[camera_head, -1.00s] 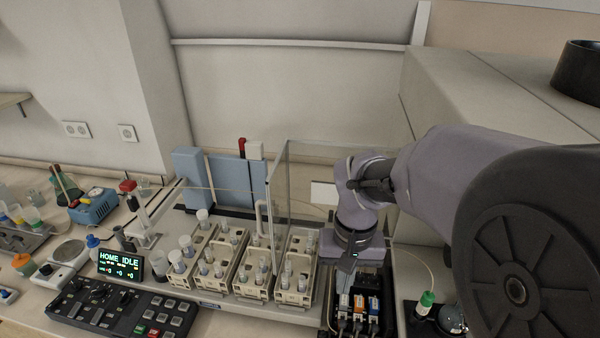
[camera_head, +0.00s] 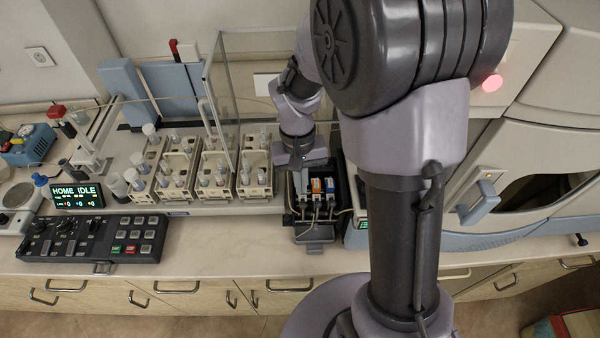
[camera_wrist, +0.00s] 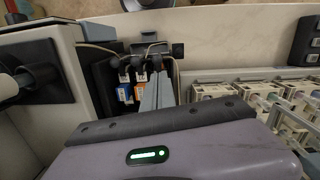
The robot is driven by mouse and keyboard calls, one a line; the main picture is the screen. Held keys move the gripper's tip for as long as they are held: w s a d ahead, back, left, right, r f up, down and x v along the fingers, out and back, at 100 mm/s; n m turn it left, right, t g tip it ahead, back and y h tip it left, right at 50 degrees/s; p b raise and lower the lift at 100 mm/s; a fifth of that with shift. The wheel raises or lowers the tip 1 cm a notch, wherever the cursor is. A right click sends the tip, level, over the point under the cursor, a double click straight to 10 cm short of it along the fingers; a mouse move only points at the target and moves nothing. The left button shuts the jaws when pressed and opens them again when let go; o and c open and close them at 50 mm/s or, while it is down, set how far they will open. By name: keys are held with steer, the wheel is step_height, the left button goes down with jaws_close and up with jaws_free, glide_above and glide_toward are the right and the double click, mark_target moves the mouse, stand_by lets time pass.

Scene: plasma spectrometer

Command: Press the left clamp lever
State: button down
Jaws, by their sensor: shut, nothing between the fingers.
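The black pump block (camera_head: 338,178) stands on the bench in the head view, with a row of clamp levers on top. An orange-marked lever (camera_head: 316,186) and a blue-marked lever (camera_head: 329,185) show. The left lever is mostly hidden behind my gripper (camera_head: 300,190), whose fingers point down over the block's left side. In the wrist view the blue lever (camera_wrist: 125,93) and the orange lever (camera_wrist: 140,90) lie beside my shut grey fingers (camera_wrist: 157,95). The fingers cover the third position. I cannot tell whether they touch the left lever.
Sample racks (camera_head: 257,190) with vials and a clear panel (camera_head: 222,95) stand close left of the block. The spectrometer (camera_head: 500,210) is at the right. A keypad (camera_head: 92,238) and display (camera_head: 78,196) are at the left.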

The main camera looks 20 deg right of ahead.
mark_target(303, 209)
steer(key=shift+s+f, duration=0.1)
steer(key=shift+f, duration=1)
steer(key=shift+s+f+b, duration=0.1)
steer(key=shift+b, duration=0.5)
